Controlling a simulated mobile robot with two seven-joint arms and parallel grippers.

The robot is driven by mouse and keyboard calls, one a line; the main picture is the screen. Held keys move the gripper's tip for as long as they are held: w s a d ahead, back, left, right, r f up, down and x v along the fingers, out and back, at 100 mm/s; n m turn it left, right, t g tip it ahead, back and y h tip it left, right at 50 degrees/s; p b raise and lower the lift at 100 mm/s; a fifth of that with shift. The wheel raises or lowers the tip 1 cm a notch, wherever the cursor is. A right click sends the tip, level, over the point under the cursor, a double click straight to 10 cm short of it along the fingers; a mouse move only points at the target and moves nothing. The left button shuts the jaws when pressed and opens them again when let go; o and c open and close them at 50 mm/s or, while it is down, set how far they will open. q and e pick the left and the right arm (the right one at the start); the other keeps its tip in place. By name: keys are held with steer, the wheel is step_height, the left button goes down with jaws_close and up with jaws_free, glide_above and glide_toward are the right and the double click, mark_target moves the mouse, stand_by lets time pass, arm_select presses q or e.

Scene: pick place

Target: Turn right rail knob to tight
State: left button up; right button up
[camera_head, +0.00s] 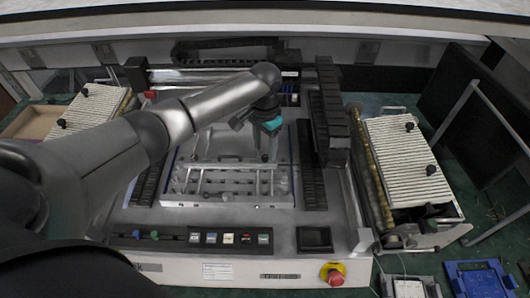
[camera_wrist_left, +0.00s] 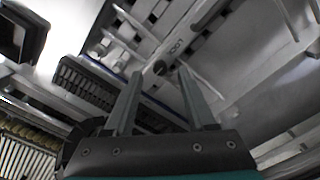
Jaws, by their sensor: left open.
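A small black round knob (camera_wrist_left: 160,68) sits on a pale metal rail (camera_wrist_left: 178,52) in the left wrist view. I take it to be the right rail knob; its turn position is too small to read. My left gripper (camera_wrist_left: 159,74) is open, and in this view the knob appears between its two fingertips. I cannot tell whether they touch it. In the head view my left gripper (camera_head: 269,150) points down over the right part of the machine's central metal frame (camera_head: 225,200). I cannot make out the knob surely there. My right gripper is not in view.
A black cable chain (camera_head: 327,110) stands right of the gripper. A ribbed panel (camera_head: 405,155) with black knobs lies farther right. A row of buttons (camera_head: 230,238), a square black tray (camera_head: 314,239) and a red stop button (camera_head: 335,277) are at the machine's front.

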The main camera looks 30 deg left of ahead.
mark_target(265, 159)
arm_select(q)
steer(key=shift+f, duration=1.3)
jaws_close()
